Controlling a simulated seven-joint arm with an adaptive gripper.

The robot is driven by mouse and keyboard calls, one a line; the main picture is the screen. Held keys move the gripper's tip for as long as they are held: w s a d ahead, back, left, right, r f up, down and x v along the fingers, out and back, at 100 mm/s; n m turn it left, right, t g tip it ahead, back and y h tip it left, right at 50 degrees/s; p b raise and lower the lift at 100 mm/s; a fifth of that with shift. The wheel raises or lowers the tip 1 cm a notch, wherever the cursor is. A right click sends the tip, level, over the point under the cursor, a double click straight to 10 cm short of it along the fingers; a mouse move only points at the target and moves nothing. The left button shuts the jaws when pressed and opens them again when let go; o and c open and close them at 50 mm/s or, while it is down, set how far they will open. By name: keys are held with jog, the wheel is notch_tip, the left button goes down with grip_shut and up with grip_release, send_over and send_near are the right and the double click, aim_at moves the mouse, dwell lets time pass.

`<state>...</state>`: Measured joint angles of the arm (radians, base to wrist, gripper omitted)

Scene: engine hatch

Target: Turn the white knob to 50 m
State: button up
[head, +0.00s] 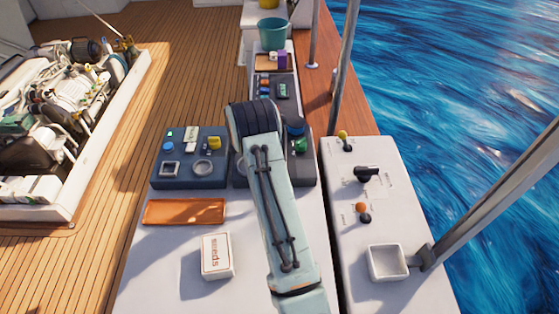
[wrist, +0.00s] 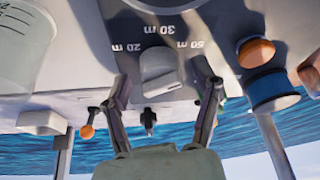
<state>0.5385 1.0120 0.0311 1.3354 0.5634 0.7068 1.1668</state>
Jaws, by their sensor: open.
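The white knob (wrist: 160,68) sits on a dark grey panel in the wrist view, where the scene appears upside down. Labels 20 m, 30 m and 50 m are printed around it; 30 m is at the top centre and 50 m to its right. I cannot tell exactly which mark the knob points to. My gripper (wrist: 163,95) is open, with one finger on each side of the knob in the picture and gaps between. Contact is not visible. In the head view my arm hides the knob and the fingertips.
In the wrist view an orange button (wrist: 257,52) and a blue cylindrical part (wrist: 272,90) stand right of my fingers, and a clear graduated container (wrist: 22,45) at left. In the head view a blue control box (head: 180,180), orange tray (head: 184,212) and white box (head: 217,256) lie left of my arm.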

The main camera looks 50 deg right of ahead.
jog(key=shift+r, duration=0.15)
jog(key=v, duration=1.2)
jog(key=shift+a, duration=0.1)
